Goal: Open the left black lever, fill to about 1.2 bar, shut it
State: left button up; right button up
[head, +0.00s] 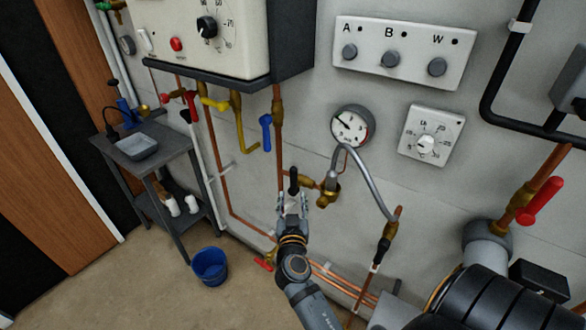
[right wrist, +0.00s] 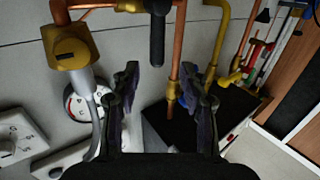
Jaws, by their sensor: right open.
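The left black lever (head: 293,180) stands upright on a brass valve (head: 325,190) below the gauge. In the right wrist view the lever (right wrist: 157,38) hangs from the top edge, between and just beyond the fingertips. My right gripper (head: 292,205) is open around the line of the lever; it also shows in the right wrist view (right wrist: 160,78). I cannot tell whether a finger touches the lever. A second black lever (head: 382,249) is on the right valve, joined to the left one by a grey hose (head: 368,172). The round gauge's (head: 351,127) needle points up-left; its value is too small to read.
A boiler (head: 200,35) hangs above, with a blue lever (head: 266,133) and yellow pipe (head: 241,130) below. A switch panel (head: 405,50) and thermostat (head: 430,135) are on the wall. A dark trolley (head: 150,150) and blue bucket (head: 210,265) stand left.

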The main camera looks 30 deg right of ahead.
aim_at(294, 175)
jog(key=p+x, duration=0.1)
jog(key=x, duration=0.2)
jog(key=r+p+x, duration=0.1)
jog(key=p+x, duration=0.1)
jog(key=x, duration=0.1)
jog(key=p+x, duration=0.1)
jog(key=x, duration=0.3)
jog(key=shift+s+d+r, duration=0.15)
jog(key=shift+d+r, duration=0.05)
jog(key=shift+r, duration=0.1)
jog(key=shift+w+d+p, duration=0.15)
jog(key=shift+w+p, duration=0.15)
jog(key=shift+f, duration=0.1)
grip_shut()
